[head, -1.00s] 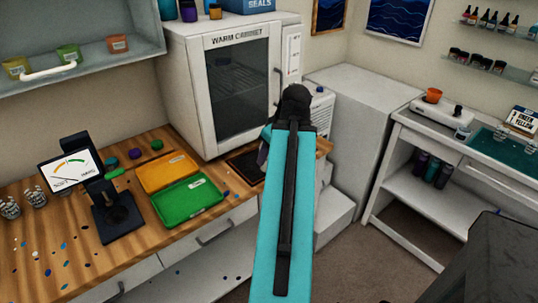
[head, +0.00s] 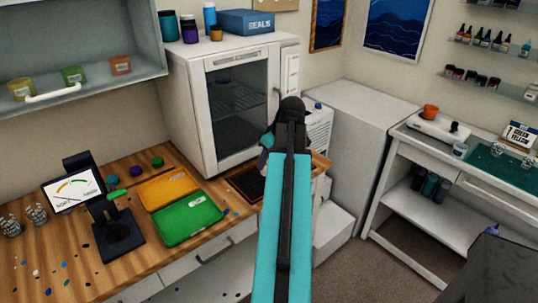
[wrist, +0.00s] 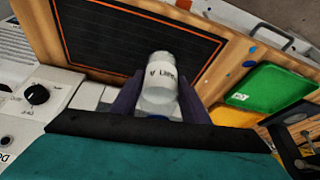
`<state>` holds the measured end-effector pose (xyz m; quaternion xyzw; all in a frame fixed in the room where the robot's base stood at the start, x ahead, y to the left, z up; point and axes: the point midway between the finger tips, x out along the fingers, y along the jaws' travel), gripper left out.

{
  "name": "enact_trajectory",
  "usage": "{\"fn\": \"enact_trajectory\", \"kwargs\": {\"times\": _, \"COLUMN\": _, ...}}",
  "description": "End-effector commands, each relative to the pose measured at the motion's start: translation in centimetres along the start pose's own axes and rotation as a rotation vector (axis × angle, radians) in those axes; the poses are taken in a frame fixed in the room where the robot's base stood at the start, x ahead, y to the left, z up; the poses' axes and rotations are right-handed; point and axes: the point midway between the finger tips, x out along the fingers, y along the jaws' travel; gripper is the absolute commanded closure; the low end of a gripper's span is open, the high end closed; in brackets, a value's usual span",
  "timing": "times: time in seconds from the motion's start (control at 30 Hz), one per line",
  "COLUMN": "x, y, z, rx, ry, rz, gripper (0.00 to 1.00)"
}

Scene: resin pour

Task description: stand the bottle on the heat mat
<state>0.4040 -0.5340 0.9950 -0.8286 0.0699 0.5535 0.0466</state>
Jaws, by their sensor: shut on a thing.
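The heat mat (wrist: 90,30) is a black panel with thin orange lines in a wooden surround. The bottle's far end overlaps the mat's near edge in the wrist view; whether it touches is unclear. In the head view the mat (head: 243,184) lies on the bench before the cabinet, partly behind my arm. The bottle is hidden there.
A white cabinet with a glass door (head: 236,105) stands right behind the mat. Green (head: 188,218) and orange (head: 167,188) trays lie left of it. A white appliance with a black knob (wrist: 38,95) is beside the mat.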

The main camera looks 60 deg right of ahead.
Motion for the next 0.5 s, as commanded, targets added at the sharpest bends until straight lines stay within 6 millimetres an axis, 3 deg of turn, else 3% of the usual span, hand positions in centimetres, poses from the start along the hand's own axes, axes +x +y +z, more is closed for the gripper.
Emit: {"fn": "enact_trajectory", "kwargs": {"times": 0.5, "x": 1.8, "y": 4.6, "z": -3.4, "rx": -0.002, "ry": 0.0, "rz": -0.001, "gripper": 0.85}}
